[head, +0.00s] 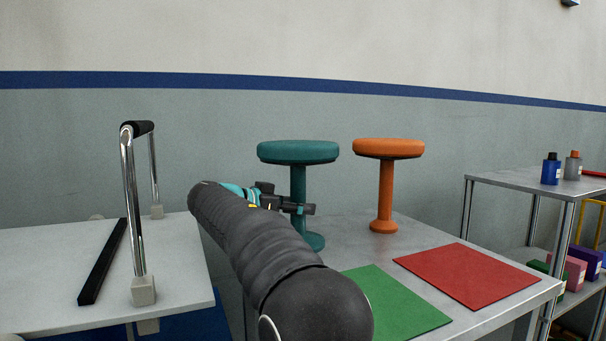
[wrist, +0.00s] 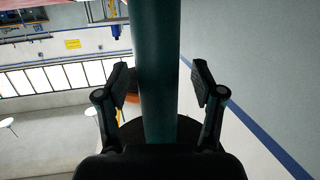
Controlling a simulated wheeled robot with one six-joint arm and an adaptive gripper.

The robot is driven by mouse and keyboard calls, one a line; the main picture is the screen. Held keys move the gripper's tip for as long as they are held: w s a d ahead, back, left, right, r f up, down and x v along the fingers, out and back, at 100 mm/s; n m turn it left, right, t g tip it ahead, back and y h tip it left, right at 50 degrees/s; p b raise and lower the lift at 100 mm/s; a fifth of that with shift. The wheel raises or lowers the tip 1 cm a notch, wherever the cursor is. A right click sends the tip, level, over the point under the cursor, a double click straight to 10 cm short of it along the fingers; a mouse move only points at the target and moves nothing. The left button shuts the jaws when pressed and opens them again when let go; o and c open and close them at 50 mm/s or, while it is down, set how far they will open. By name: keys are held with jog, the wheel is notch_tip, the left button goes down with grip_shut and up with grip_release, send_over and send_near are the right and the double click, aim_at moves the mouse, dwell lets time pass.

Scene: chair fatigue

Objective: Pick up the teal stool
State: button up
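The teal stool (head: 298,152) stands upright on the grey table in the head view, with a round seat, a thin post and a round base. My gripper (head: 306,208) is at the stool's post, below the seat. In the wrist view the teal post (wrist: 157,70) runs between the two fingers of my gripper (wrist: 165,85). The fingers are spread, with a gap on each side of the post. My arm hides part of the stool's base in the head view.
An orange stool (head: 387,180) stands to the right on the same grey table (head: 345,232). A green mat (head: 405,310) and a red mat (head: 466,275) lie in front. A white cart (head: 170,260) with a metal handle (head: 132,210) is at left, and a shelf (head: 520,182) with bottles at right.

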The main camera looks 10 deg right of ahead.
grip_shut()
jog(key=shift+r, duration=0.1)
jog(key=shift+r, duration=0.1)
